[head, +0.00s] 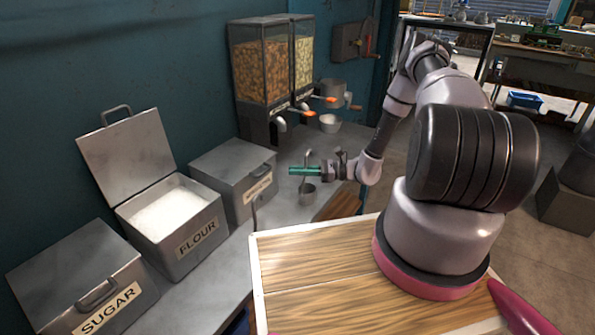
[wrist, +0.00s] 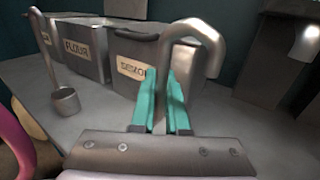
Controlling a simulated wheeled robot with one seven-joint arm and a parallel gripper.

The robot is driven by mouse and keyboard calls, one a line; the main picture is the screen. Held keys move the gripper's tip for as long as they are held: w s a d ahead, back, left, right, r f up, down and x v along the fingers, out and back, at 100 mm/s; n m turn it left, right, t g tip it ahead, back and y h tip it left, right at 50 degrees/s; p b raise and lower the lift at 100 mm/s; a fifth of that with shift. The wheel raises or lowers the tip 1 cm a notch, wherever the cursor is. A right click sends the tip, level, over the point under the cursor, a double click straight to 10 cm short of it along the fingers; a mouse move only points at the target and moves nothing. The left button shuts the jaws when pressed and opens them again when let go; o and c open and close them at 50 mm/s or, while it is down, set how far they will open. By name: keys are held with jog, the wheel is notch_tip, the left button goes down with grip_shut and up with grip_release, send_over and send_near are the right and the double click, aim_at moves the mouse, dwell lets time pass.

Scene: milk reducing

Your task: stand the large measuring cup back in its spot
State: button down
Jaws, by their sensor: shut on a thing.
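The large measuring cup (head: 307,195) is a grey metal cup with a long upright handle hooked at the top. My gripper (head: 305,171) has green fingers and is shut on its handle, above the cup bowl. In the wrist view the hooked handle (wrist: 205,38) rises between the fingers of my gripper (wrist: 162,100); the bowl is hidden there. The cup hangs upright at or just above the grey counter (head: 285,215); I cannot tell whether it touches. A smaller long-handled cup (wrist: 66,101) stands on the counter to the left, its handle (head: 257,210) also showing in the head view.
A semolina bin (head: 235,178), an open flour bin (head: 173,220) and a sugar bin (head: 82,280) line the wall. Dispensers (head: 270,75) stand behind, with a white bowl (head: 329,123) below. A wooden surface (head: 320,270) lies in front.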

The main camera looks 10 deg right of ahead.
jog(key=shift+f, duration=0.1)
jog(key=c, duration=0.9)
grip_release()
